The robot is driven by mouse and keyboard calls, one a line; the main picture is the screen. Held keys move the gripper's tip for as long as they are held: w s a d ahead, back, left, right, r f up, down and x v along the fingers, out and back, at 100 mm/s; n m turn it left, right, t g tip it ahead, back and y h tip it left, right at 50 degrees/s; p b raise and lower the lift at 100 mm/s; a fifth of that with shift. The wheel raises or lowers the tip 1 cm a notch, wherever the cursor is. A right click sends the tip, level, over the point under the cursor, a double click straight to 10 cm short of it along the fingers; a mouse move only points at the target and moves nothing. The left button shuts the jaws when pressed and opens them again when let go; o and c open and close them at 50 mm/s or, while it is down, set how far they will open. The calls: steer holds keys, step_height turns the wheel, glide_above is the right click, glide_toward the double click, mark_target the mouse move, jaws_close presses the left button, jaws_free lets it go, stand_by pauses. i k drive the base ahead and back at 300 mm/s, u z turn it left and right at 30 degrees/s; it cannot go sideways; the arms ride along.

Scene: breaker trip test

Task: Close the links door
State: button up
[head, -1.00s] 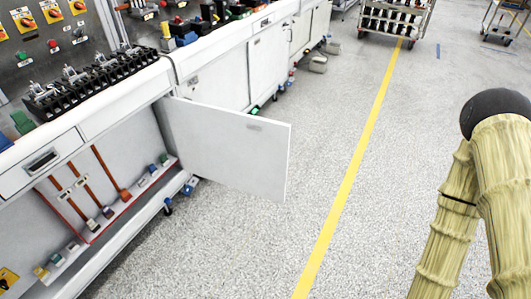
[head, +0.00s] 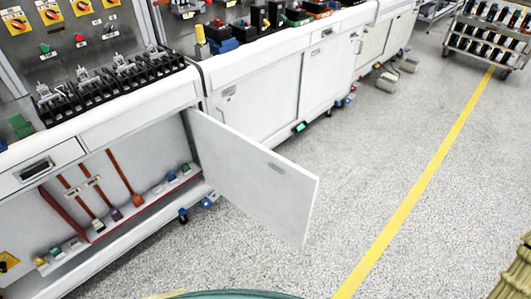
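The links door (head: 255,180) is a white panel with a small recessed handle (head: 276,167) near its upper free edge. It is hinged at the right side of the open cabinet (head: 70,216) and stands swung wide open, out over the floor. Inside the cabinet, several orange-brown link bars with coloured ends show against the grey back. My gripper is out of the frame.
A bench top with black breaker blocks (head: 110,92) and switch panels runs above the cabinet. Closed white cabinets (head: 262,105) continue beyond the door. A wheeled rack (head: 488,45) stands at the far right. Speckled floor with a yellow line (head: 425,180) is clear right of the door.

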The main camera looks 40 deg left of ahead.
mark_target(233, 164)
steer(key=i, duration=3)
steer(key=u, duration=4.9)
steer(key=k, duration=0.85)
steer(key=z, duration=0.45)
